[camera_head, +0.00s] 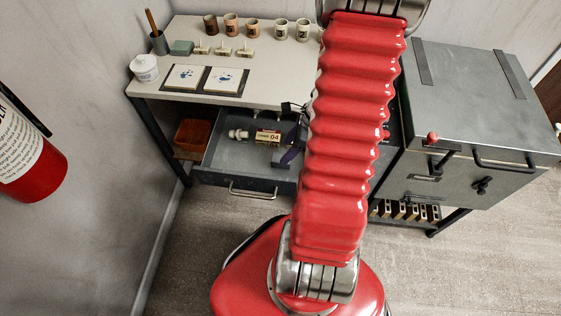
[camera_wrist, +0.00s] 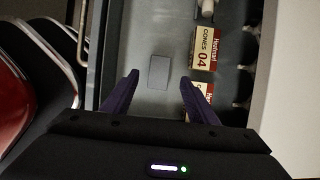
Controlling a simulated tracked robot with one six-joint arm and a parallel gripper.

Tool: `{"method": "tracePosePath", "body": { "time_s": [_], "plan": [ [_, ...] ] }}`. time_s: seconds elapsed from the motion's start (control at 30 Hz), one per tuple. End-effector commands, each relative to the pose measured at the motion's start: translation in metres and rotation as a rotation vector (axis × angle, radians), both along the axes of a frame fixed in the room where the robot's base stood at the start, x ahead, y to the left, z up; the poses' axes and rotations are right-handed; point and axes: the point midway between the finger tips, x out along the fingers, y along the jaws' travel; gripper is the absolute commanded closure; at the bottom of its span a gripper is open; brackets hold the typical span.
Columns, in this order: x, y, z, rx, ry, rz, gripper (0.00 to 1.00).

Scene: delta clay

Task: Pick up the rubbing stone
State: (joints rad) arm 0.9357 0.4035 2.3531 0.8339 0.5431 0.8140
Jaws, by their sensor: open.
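A small flat grey rectangular block, which looks like the rubbing stone (camera_wrist: 158,73), lies on the floor of the open drawer in the wrist view. In the head view I cannot make it out; my arm may hide it. My gripper (camera_wrist: 159,77) has two dark purple fingers spread apart and empty. In the wrist view the block appears between the fingertips, with clear space on both sides. I cannot tell how far above it the fingers are. In the head view my gripper (camera_head: 291,150) shows partly over the drawer, beside my red arm.
The open drawer (camera_head: 222,158) also holds boxes labelled cones 04 (camera_wrist: 205,48), close to the right finger, and a pale object (camera_head: 238,134). The tabletop (camera_head: 275,75) above carries cups, stamps, tiles and a greenish block (camera_head: 181,47). A grey kiln-like cabinet (camera_head: 470,110) stands at right.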

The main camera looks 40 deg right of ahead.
Motion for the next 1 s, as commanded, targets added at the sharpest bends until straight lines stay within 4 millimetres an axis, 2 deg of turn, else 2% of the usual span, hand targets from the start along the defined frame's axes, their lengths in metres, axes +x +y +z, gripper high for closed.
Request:
{"method": "tracePosePath", "body": {
  "time_s": [0.27,0.73,1.0],
  "plan": [
    [0.001,0.001,-0.006,0.001,0.001,0.000,0.47],
    [0.010,0.010,-0.047,0.001,0.001,-0.001,0.47],
    [0.011,0.010,-0.050,0.000,0.000,0.000,0.47]
  ]
}}
